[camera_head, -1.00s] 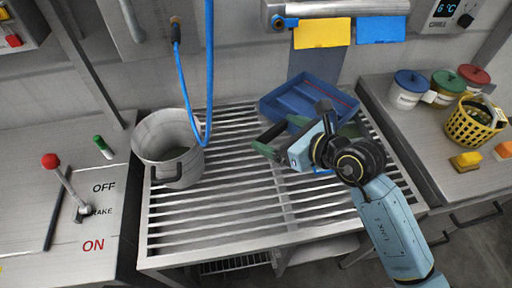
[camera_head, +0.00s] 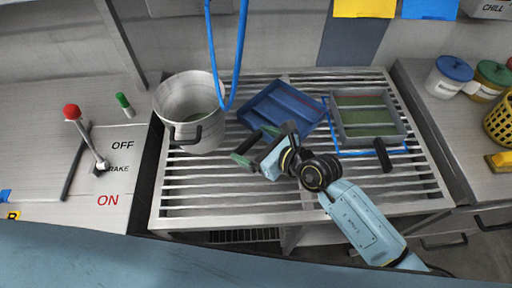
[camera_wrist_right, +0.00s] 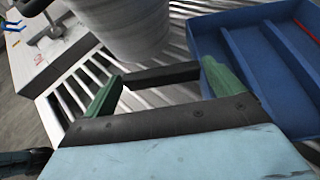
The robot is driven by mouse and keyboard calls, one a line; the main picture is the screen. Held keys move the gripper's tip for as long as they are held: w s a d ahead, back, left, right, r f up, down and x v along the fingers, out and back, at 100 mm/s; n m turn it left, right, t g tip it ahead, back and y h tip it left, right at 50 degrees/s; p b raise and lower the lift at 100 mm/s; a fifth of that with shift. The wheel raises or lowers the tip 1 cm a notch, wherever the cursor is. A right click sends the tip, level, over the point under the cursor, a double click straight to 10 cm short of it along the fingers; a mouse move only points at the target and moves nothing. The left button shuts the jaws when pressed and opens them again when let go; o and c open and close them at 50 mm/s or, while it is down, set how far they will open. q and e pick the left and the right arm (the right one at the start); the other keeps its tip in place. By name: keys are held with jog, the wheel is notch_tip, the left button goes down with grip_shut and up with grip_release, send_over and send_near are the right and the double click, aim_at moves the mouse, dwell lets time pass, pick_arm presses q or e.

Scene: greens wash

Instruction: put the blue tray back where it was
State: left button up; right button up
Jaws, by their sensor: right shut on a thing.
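The blue tray (camera_head: 262,101), with several compartments, is at the back middle of the slatted rack (camera_head: 190,200); whether it rests on the slats or is slightly above them is unclear. My right gripper (camera_head: 254,146) is at its near left side. In the right wrist view my green fingers (camera_wrist_right: 160,85) are apart with a dark bar between them, and the tray (camera_wrist_right: 245,55) is beside the right finger. The gripper appears shut on the tray's handle. A grey tray (camera_head: 399,121) with green inside sits right of it, partly over a blue outline (camera_head: 345,154). My left gripper is not in view.
A metal pot (camera_head: 185,100) stands left of the blue tray, with a blue hose (camera_head: 212,50) hanging over it. A lever (camera_head: 85,137) stands on the left counter. Lidded jars (camera_head: 449,80) and a yellow basket (camera_head: 500,118) are on the right counter. The rack's front slats are clear.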

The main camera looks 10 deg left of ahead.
jog(key=shift+f, duration=0.85)
jog(key=o, duration=1)
jog(key=shift+f, duration=0.1)
jog(key=shift+c, duration=0.2)
jog(key=shift+r, duration=0.25)
jog(key=p+v, duration=0.1)
jog(key=v, duration=1.1)
jog(key=shift+p, duration=0.4)
